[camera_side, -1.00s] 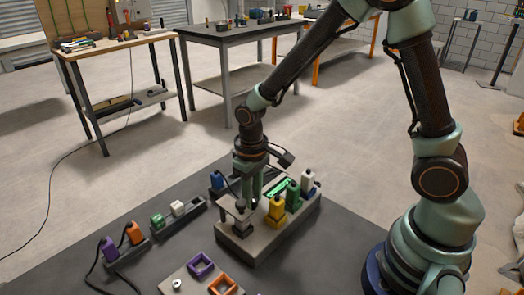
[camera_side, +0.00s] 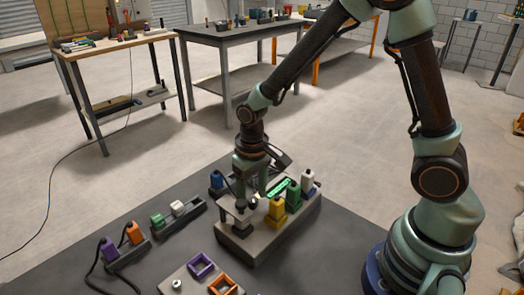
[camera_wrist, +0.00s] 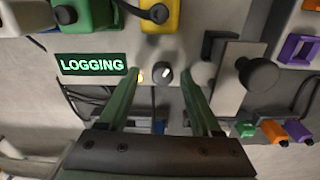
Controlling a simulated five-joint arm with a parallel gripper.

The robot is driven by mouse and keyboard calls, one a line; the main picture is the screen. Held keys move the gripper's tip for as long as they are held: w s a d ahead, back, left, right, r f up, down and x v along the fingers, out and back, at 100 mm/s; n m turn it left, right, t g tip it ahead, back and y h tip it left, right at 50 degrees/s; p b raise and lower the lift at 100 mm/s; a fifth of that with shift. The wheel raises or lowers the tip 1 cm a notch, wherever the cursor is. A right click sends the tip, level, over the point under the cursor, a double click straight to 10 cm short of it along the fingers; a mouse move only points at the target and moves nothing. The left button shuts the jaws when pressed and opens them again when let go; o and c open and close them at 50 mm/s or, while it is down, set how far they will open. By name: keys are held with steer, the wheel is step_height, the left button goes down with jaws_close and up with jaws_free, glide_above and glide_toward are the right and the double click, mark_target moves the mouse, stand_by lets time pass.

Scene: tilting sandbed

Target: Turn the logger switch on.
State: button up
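The logger switch (camera_wrist: 162,74) is a small dark round knob with a pale pointer mark, on the face of a grey panel. Left of it in the wrist view, a dark display (camera_wrist: 90,65) reads LOGGING in lit green letters. The lit display also shows in the side view (camera_side: 280,187). In the side view my gripper (camera_side: 251,187) is low over the panel, and the knob is hard to make out.
Yellow (camera_side: 276,211), green (camera_side: 293,196) and white (camera_side: 308,180) plugs stand on the panel unit. A plate with a black knob (camera_wrist: 261,75) is close to the right finger. A plug strip (camera_side: 179,214) and purple and orange frames lie on the dark mat.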

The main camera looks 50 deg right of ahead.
mark_target(253, 198)
steer(key=shift+s, duration=0.1)
step_height(253, 198, up, 12)
stand_by(0.7)
steer(key=shift+r, duration=0.1)
steer(key=s+d+r+t, duration=0.5)
steer(key=s+d+r, duration=0.1)
steer(key=s+r, duration=0.1)
steer(key=shift+s+d+n, duration=0.2)
steer(key=shift+d+n, duration=0.15)
steer(key=shift+n, duration=0.05)
steer(key=shift+r, duration=0.1)
stand_by(0.8)
